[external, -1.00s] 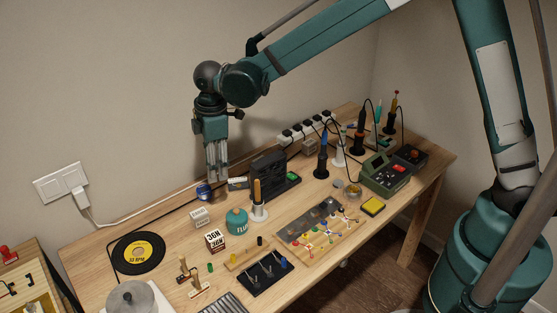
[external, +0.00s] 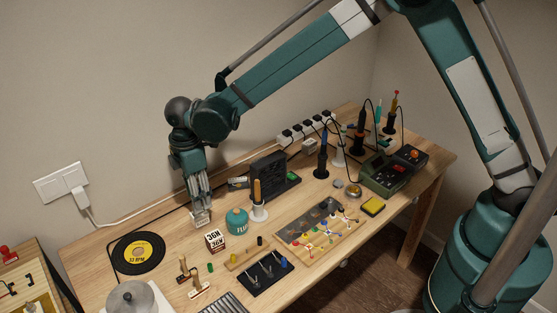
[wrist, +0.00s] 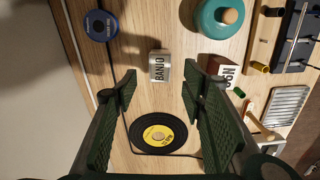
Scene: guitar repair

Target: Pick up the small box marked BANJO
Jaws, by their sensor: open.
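The small white box marked BANJO (wrist: 160,66) sits on the wooden bench. In the wrist view it lies between the two fingertips and a little past them, its lettering turned sideways. My gripper (wrist: 161,80) is open, with a dark ridged finger on either side and empty space between them. In the external view my gripper (external: 198,206) points down over the box (external: 202,220) and hides its upper part. I cannot tell whether the fingertips are above the box or level with it.
Another lettered box (external: 215,239) and a teal pot (external: 237,221) stand close to the right. A black record with a yellow label (external: 138,253) lies to the left. A blue spool (wrist: 101,25) is nearby. Bare bench surrounds the BANJO box.

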